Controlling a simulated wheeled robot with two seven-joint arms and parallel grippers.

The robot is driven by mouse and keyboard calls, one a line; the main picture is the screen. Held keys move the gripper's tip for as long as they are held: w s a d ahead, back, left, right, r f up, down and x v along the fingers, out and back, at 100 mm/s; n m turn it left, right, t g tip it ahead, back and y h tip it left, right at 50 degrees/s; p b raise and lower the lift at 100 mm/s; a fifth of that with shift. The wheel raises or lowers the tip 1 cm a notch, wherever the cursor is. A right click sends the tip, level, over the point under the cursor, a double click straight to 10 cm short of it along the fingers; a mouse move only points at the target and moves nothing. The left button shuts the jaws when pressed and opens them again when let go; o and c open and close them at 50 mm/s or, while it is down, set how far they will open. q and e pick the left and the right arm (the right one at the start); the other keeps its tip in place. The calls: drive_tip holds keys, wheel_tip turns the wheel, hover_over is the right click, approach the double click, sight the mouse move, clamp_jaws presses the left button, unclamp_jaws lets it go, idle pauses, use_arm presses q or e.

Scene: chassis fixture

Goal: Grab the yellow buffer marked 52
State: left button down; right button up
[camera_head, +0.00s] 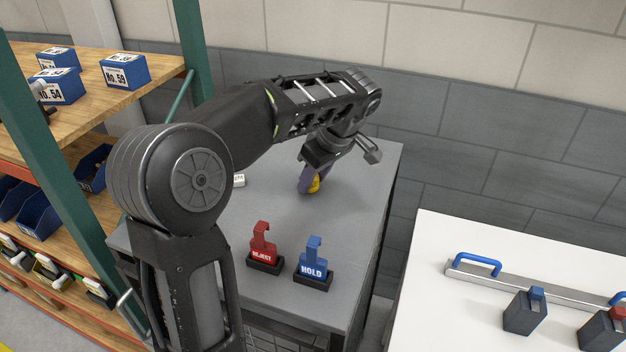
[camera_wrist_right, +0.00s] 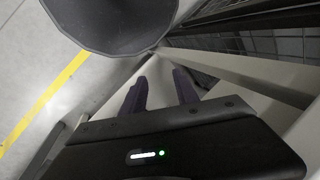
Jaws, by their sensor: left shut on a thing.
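The yellow buffer (camera_head: 314,184) is at the back of the grey cabinet top, mostly hidden by my left gripper (camera_head: 308,182). My left gripper points down and is shut on it. I cannot read a number on it, and I cannot tell whether it still touches the surface. My right gripper (camera_wrist_right: 160,88) shows only in the right wrist view. Its two fingers are apart with nothing between them.
A red REJECT block (camera_head: 263,246) and a blue HOLD block (camera_head: 313,262) stand on the grey cabinet top (camera_head: 345,205) in front. Blue numbered boxes (camera_head: 124,70) sit on the wooden shelf at left. A white table (camera_head: 450,300) with a blue-handled rail is at right.

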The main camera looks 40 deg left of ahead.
use_arm(q)
drive_tip(key=shift+r, duration=0.3)
wheel_tip(320, 180, up, 2)
drive_tip(key=shift+b, duration=0.6)
drive_tip(key=shift+d+r+p, duration=0.3)
drive_tip(key=shift+d+p, duration=0.1)
drive_tip(key=shift+d, duration=0.35)
drive_tip(key=d, duration=0.1)
drive_tip(key=d+p, duration=0.1)
drive_tip(key=d, duration=0.2)
drive_tip(key=shift+s+d+r, duration=0.15)
drive_tip(key=shift+s, duration=0.1)
drive_tip(key=s+d, duration=0.1)
drive_tip(key=d, duration=1.1)
drive_tip(key=shift+s+f, duration=0.2)
drive_tip(key=shift+f, duration=0.05)
drive_tip(key=shift+d, duration=0.1)
